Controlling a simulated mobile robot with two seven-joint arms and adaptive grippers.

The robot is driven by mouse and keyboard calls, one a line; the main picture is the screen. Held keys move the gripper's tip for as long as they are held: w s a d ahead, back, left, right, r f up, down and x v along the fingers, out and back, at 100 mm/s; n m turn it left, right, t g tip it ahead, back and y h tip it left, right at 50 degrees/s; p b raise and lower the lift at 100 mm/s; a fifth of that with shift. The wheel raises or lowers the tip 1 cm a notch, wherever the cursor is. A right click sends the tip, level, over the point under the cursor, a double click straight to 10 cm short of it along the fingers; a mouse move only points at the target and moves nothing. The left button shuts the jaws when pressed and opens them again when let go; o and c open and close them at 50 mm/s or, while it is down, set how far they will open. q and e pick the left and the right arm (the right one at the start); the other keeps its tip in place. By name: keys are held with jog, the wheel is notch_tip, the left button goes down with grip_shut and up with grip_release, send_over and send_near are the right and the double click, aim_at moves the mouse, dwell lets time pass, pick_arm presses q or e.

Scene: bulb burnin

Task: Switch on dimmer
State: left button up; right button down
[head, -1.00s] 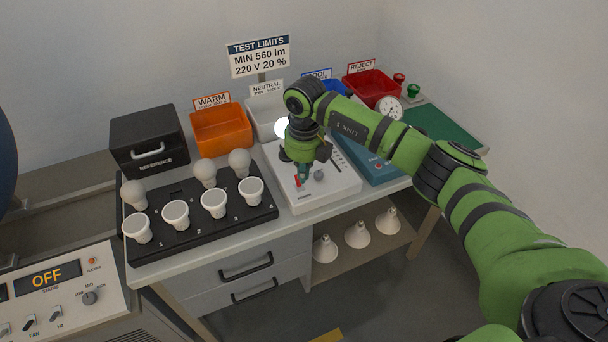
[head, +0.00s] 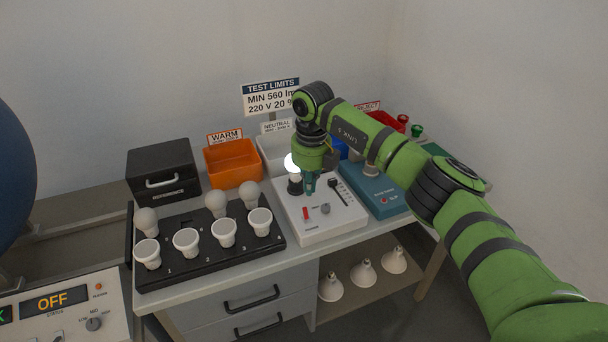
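The dimmer (head: 345,222) is a white box on the bench with a red rocker switch (head: 306,214), a grey round knob (head: 325,208) and a black slider (head: 334,186). A glowing white bulb (head: 291,163) stands in a dark socket at its back left, partly behind my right gripper. My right gripper (head: 310,190) points down above the dimmer, behind the red switch and apart from it. Its fingertips look closed together with nothing between them. My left gripper is not in view.
Behind are a black reference box (head: 163,172), an orange bin (head: 232,163) and a limits sign (head: 271,97).

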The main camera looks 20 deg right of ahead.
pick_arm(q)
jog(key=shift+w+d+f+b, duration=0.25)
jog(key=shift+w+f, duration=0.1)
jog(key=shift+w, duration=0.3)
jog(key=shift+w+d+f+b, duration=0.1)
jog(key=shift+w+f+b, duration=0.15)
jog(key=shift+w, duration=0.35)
pick_arm(e)
jog(key=w+r, duration=0.3)
jog(key=shift+w+d, duration=0.1)
jog(key=shift+w, duration=0.2)
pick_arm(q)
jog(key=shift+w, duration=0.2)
pick_arm(e)
jog(key=shift+f, duration=0.15)
